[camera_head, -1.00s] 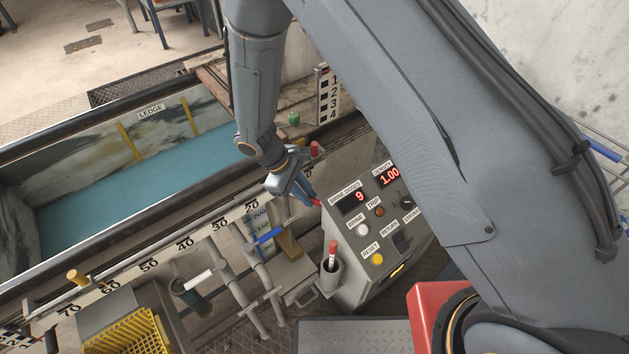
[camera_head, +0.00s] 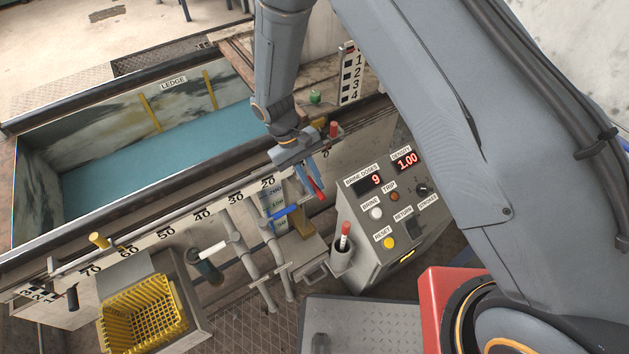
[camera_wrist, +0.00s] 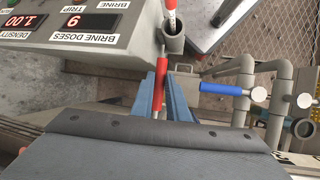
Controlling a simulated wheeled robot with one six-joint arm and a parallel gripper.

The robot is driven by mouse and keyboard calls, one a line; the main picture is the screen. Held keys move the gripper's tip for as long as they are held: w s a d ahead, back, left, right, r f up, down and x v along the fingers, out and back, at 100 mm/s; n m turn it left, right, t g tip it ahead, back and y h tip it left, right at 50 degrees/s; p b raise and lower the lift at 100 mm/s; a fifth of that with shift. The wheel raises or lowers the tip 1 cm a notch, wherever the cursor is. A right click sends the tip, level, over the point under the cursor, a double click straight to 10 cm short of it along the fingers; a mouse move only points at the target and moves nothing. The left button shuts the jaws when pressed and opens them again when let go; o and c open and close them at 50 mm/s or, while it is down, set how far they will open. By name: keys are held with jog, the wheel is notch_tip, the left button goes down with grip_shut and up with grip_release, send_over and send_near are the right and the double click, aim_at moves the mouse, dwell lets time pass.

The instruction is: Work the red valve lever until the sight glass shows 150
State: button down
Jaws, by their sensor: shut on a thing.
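The red valve lever (camera_head: 320,190) shows as a short red piece at the tips of my gripper (camera_head: 309,180), left of the grey control box. In the wrist view, the red lever (camera_wrist: 160,72) runs between the two blue fingers of my gripper (camera_wrist: 166,82), which is shut on it. The fingers hide part of the lever.
The blue lever (camera_head: 285,212) lies close to my fingers. The control box (camera_head: 365,240) reads brine doses 9 and density 1.00. A cup (camera_head: 343,256) holds a red-and-white marker (camera_head: 345,232). A white lever (camera_head: 212,250) and yellow basket (camera_head: 148,312) are farther left.

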jog(key=shift+a, duration=0.1)
jog(key=c, duration=1.7)
grip_release()
jog(key=shift+c, duration=0.2)
jog(key=v, duration=0.8)
jog(key=shift+b, duration=0.45)
jog(key=s+d+r+m+y+p, duration=0.1)
jog(key=d+r+m+y, duration=0.1)
jog(key=d+r, duration=0.55)
jog(key=s+d+r+m+y+p, duration=0.1)
jog(key=s+d+r+m, duration=0.1)
jog(key=d+r, duration=0.6)
jog(key=s+d+r+m+t+y+p, duration=0.1)
jog(key=s+d+r, duration=0.4)
jog(key=s+d, duration=0.5)
jog(key=shift+d+m+t, duration=0.7)
jog(key=shift+d+m, duration=0.3)
